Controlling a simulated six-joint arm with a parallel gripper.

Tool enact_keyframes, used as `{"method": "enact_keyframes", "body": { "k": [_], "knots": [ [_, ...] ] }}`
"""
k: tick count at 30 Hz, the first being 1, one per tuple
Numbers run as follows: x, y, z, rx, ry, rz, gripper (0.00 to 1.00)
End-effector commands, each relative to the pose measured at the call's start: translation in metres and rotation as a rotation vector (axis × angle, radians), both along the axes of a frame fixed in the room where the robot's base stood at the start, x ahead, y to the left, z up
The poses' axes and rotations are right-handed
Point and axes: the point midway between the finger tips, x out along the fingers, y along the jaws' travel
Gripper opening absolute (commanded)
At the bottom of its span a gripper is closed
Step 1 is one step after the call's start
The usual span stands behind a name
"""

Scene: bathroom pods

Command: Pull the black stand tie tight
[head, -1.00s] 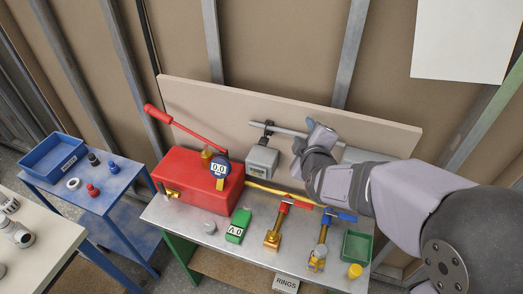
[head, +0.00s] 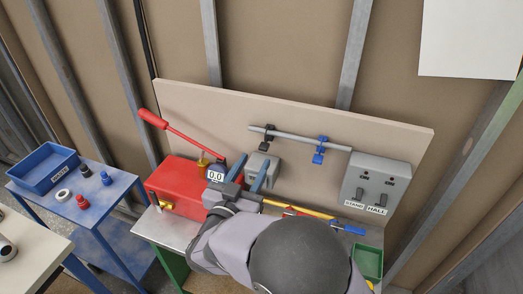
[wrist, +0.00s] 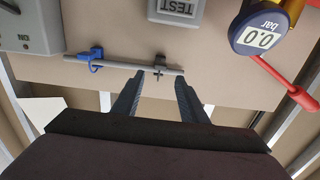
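The black tie (head: 267,137) is looped around a grey pipe (head: 300,139) on the beige backboard, near the pipe's left end. In the wrist view the black tie (wrist: 159,68) shows between and beyond my fingertips, with a short part crossing the pipe. How tight it is cannot be told. My gripper (head: 257,162) is below the black tie, in front of the grey box. In the wrist view my gripper (wrist: 157,84) is open, with its two blue-grey fingers apart and nothing between them. A blue tie (head: 320,150) hangs on the same pipe to the right.
A grey switch box (head: 376,184) labelled STAND and HALL is on the right. The grey TEST box (wrist: 177,9) is close to my fingers. A red pump (head: 172,182) with a raised handle and a gauge (head: 216,174) stand left. My arm hides much of the bench.

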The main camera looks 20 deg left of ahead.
Motion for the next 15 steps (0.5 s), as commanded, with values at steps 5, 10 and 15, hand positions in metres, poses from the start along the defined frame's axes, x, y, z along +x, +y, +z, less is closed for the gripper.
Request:
{"method": "enact_keyframes", "body": {
  "k": [5,10,15],
  "knots": [
    [0.021,-0.002,0.002,-0.002,0.001,-0.003,0.39],
    [0.044,-0.001,0.002,-0.003,0.002,-0.002,0.39],
    [0.06,-0.001,0.001,-0.003,0.001,-0.001,0.39]
  ]
}}
